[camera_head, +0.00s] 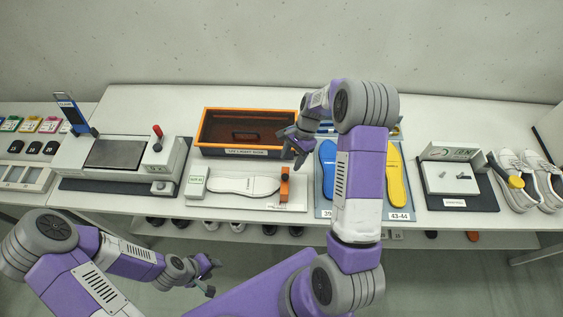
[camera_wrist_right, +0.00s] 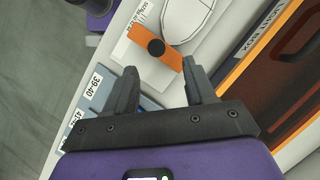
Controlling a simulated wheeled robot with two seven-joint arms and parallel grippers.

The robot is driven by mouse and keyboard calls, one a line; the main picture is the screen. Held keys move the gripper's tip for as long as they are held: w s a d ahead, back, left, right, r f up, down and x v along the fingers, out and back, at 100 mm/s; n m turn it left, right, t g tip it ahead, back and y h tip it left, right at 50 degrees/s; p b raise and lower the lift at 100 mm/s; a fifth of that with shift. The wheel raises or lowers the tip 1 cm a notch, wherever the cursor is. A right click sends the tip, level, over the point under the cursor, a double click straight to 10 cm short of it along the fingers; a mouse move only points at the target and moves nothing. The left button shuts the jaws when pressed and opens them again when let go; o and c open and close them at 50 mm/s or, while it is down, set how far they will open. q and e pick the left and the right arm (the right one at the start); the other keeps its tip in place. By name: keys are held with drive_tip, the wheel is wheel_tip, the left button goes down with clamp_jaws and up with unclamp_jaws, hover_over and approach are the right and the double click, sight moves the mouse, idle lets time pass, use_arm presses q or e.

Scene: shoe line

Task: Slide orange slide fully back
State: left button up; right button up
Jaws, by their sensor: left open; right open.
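The orange slide (camera_head: 284,186) stands upright across the right end of a white measuring board (camera_head: 258,204) in the head view. In the right wrist view the orange slide (camera_wrist_right: 155,52) shows a round black knob on it, and a white insole (camera_wrist_right: 184,18) lies beyond it. In the head view the insole (camera_head: 242,185) lies left of the slide. My right gripper (camera_head: 296,157) is open and empty, just above and behind the slide. In the wrist view its open fingers (camera_wrist_right: 160,88) are near the slide, apart from it. My left gripper (camera_head: 209,276) is open and empty, low in front of the table.
An orange-rimmed bin (camera_head: 249,112) stands behind the board. A mat with blue and yellow insoles (camera_head: 398,180) lies to the right, partly hidden by my right arm. A press (camera_head: 117,153) stands left, and a grey device (camera_head: 452,178) and white shoes (camera_head: 520,180) stand right.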

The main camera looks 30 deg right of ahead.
sight(285, 176)
drive_tip(key=x, duration=0.6)
drive_tip(key=shift+s+a+f+p, duration=0.15)
drive_tip(key=shift+s+f+p, duration=0.1)
drive_tip(key=shift+s+p, duration=0.05)
clamp_jaws()
